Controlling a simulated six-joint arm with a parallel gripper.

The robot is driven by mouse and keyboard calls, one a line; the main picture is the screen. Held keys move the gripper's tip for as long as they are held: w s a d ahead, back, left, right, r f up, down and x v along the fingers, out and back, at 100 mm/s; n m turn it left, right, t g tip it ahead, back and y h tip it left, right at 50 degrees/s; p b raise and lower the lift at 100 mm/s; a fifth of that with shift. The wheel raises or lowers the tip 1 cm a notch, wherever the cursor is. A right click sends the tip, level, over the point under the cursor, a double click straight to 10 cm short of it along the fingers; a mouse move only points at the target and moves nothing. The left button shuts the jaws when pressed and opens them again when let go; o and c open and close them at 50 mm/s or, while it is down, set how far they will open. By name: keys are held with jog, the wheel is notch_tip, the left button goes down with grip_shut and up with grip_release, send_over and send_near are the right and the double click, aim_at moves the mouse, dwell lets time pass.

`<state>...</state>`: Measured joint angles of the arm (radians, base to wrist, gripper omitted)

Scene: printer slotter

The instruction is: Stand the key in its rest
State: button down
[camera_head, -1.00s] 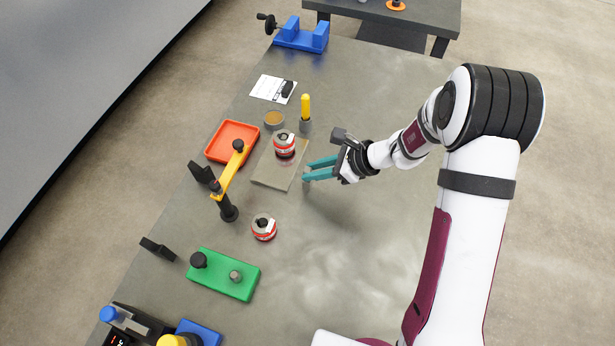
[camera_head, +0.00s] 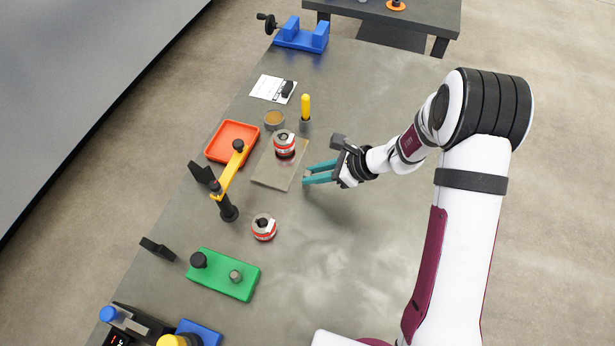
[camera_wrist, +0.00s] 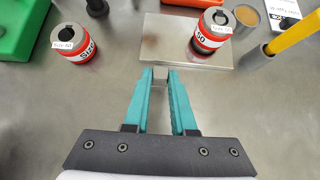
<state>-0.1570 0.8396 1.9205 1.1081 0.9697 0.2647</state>
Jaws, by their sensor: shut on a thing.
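My gripper (camera_head: 307,174) is just off the right edge of a flat metal plate, its teal fingers pointing left. In the wrist view my gripper (camera_wrist: 160,76) is shut on a small grey metal piece, which I take for the key (camera_wrist: 160,73). Only a little of it shows between the fingertips; its lower end is hidden. I cannot tell for certain which thing is its rest. A red-and-white ring-shaped part with a slotted bore (camera_head: 284,145) stands on the plate (camera_head: 272,178). A similar part (camera_head: 264,228) stands on the bench, nearer.
A yellow-handled tool (camera_head: 306,107) stands upright in a grey holder beside a round cup (camera_head: 274,119). An orange-red tray (camera_head: 232,142), a yellow lever on a black post (camera_head: 228,212) and a green block (camera_head: 222,275) lie left.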

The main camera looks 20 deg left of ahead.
jog(key=shift+f, duration=0.1)
dwell(0.3)
jog(key=c, duration=0.7)
grip_release()
jog(key=shift+o, duration=0.2)
jog(key=v, duration=1.6)
jog(key=s+d+r+n+g+h, duration=0.15)
jog(key=s+r+n+h, duration=0.4)
jog(key=s, duration=0.85)
jog(key=s+d+r+n+h, duration=0.1)
jog(key=s+d+n, duration=0.1)
jog(key=s, duration=0.3)
jog(key=s+d+r+n+t+h, duration=0.1)
jog(key=s+d+n, duration=0.2)
jog(key=s+n, duration=0.2)
jog(key=shift+d, duration=0.35)
